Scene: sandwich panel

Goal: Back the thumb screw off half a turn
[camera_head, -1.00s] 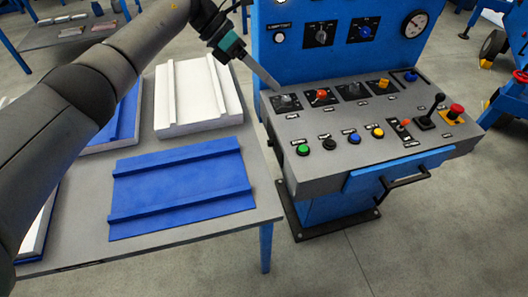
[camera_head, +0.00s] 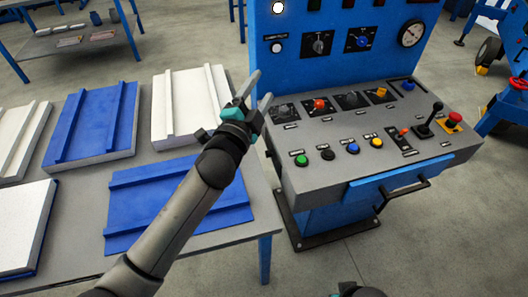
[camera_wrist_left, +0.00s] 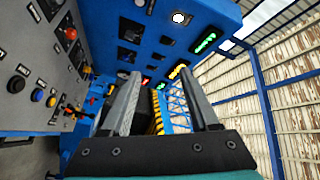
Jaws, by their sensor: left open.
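A sloped grey control panel (camera_head: 330,155) carries several small knobs and buttons. A red-orange knob (camera_head: 320,104), a yellow knob (camera_head: 382,93) and a blue knob (camera_head: 408,85) stand along its back row. I cannot tell which part is the thumb screw. My left gripper (camera_head: 261,88) is open, at the panel's left back corner, with its fingers pointing up and apart. In the left wrist view my left gripper (camera_wrist_left: 160,88) has nothing between its fingers. A dark and teal piece at the bottom edge looks like part of my right gripper; its fingers are hidden.
A blue upright board (camera_head: 290,60) with dials rises behind the panel. A grey table (camera_head: 262,205) left of it holds blue panels (camera_head: 125,215) and white panels (camera_head: 172,105). A black joystick (camera_head: 431,118) and a red button (camera_head: 455,118) stand at the panel's right.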

